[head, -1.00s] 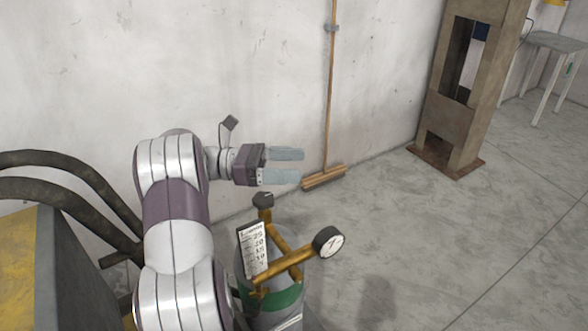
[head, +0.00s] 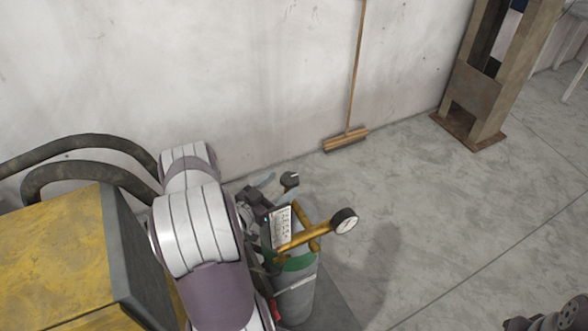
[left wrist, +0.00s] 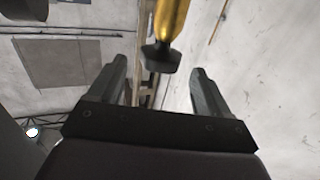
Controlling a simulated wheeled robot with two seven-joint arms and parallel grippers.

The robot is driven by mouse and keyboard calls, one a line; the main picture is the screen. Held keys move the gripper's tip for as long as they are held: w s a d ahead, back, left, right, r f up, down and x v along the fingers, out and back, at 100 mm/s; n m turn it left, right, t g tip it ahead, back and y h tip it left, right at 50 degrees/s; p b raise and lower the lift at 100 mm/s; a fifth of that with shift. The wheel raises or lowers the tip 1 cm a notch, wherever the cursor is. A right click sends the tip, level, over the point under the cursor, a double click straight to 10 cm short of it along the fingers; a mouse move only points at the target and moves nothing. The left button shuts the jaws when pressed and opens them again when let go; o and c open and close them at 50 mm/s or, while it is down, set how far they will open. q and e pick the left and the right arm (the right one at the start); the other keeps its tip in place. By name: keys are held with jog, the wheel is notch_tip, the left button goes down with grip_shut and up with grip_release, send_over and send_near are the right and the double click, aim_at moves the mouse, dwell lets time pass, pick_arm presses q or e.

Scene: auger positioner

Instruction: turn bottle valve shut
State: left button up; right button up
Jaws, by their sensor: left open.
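The gas bottle (head: 296,300) is a grey cylinder with a green shoulder, standing on the floor beside the yellow machine. Brass piping (head: 300,241) with a round white gauge (head: 345,220) sits on top. A dark valve knob (head: 290,180) is at the far end of the brass fitting. My left gripper (head: 266,182) is just left of the knob, partly hidden by my left arm. In the left wrist view the open left gripper (left wrist: 158,66) has the dark knob (left wrist: 161,58) between its fingertips, with apparent gaps on both sides. Contact is not visible. My right gripper is not identifiable.
A yellow machine (head: 70,255) with thick dark hoses (head: 75,145) stands at left. A wall is behind the bottle, with a broom (head: 346,139) leaning on it. A brown metal frame (head: 475,90) stands at back right.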

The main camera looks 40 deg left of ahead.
aim_at(295, 174)
pick_arm(q)
jog(key=w, duration=0.1)
jog(key=w+p, duration=0.1)
jog(key=w, duration=0.3)
jog(key=shift+w+d+r, duration=0.1)
jog(key=shift+d, duration=0.3)
jog(key=shift+w+p, duration=0.3)
jog(key=shift+w, duration=0.15)
jog(key=shift+w, duration=0.1)
jog(key=c, duration=1)
jog(key=shift+o, duration=0.2)
